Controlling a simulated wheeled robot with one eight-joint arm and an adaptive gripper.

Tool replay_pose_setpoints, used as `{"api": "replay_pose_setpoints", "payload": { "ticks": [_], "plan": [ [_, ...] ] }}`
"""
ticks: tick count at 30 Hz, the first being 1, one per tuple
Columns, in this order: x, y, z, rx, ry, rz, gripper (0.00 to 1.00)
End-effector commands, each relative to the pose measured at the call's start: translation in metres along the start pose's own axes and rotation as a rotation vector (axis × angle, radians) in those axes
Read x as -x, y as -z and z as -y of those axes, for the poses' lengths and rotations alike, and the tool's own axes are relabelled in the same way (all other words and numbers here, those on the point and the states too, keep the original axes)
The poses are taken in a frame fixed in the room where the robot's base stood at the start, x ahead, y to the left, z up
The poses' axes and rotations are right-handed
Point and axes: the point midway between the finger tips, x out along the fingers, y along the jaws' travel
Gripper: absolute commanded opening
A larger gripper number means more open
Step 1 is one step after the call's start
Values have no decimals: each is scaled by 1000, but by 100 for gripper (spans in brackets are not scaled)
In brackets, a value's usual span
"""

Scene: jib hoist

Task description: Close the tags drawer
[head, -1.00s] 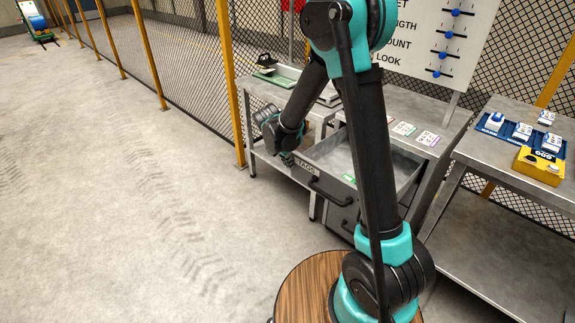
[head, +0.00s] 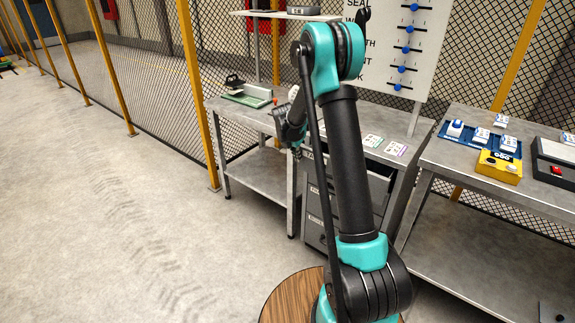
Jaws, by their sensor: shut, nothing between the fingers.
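The tags drawer (head: 313,169) is the top drawer of the dark grey drawer cabinet (head: 315,237). My arm hides much of the front, and the label is too small to read. My gripper (head: 297,154) is at the upper left of the cabinet, close to the top drawer's left end. It is small and partly hidden behind my wrist; it is shut and empty. I cannot tell whether it touches the drawer.
A table (head: 440,151) with blue trays and a yellow box (head: 499,167) stands right. The floor at left is clear.

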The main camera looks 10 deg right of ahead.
Motion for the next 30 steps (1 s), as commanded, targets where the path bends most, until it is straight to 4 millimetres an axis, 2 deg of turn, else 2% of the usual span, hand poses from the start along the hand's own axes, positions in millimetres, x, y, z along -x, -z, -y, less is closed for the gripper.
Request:
{"api": "replay_pose_setpoints", "payload": {
  "ticks": [3,10,25,30],
  "plan": [
    [-8,-19,0,-2,1,-1,0],
    [-15,-38,0,0,0,-1,0],
    [-16,-42,0,0,0,-1,0],
    [-14,-36,-3,1,0,-1,0]
  ]
}}
